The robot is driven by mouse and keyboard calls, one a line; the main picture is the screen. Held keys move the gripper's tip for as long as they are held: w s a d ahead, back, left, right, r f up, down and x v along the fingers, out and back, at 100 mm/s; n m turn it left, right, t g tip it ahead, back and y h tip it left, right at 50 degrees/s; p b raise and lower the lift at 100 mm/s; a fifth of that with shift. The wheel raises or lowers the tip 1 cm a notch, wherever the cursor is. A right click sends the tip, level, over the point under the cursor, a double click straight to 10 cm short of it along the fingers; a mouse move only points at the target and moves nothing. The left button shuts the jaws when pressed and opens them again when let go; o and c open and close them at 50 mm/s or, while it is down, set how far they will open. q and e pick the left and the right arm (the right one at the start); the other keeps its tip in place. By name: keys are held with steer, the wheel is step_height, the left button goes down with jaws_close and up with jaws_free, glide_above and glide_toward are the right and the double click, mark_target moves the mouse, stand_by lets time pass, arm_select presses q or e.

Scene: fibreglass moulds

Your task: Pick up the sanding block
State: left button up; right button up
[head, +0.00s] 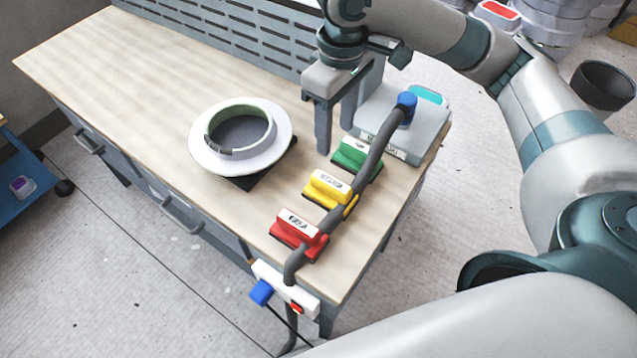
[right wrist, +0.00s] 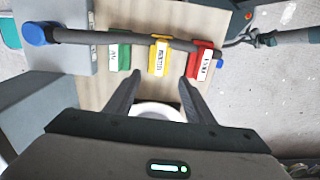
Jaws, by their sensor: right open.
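Three sanding blocks lie in a row near the bench's right edge in the head view: red (head: 298,236), yellow (head: 328,189) and green (head: 356,157). Each has a white label on top. The red (right wrist: 205,62), yellow (right wrist: 158,58) and green (right wrist: 119,50) blocks also show in the right wrist view. My right gripper (head: 336,122) points down, open and empty, beyond the green block. In the right wrist view its fingers (right wrist: 160,82) are spread, with the yellow block ahead between their lines. My left gripper is not in view.
A grey hose (head: 373,150) runs over the row from a grey box (head: 428,125) to the front edge, partly covering the blocks. A white ring mould (head: 199,142) sits on a dark base to the left. A power strip (head: 272,272) is at the front corner. The bench's left is clear.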

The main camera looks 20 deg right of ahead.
mark_target(331, 181)
steer(key=shift+a+r, duration=0.1)
steer(key=shift+r, duration=0.05)
steer(key=shift+s, duration=0.1)
step_height(331, 181, down, 12)
steer(key=shift+f+p, duration=0.15)
steer(key=shift+p, duration=0.8)
steer(key=shift+f+p, duration=0.45)
steer(key=shift+f, duration=0.15)
step_height(331, 181, down, 3)
steer(key=shift+a+f+p, duration=0.1)
steer(key=shift+p, duration=0.4)
steer(key=shift+f, duration=0.35)
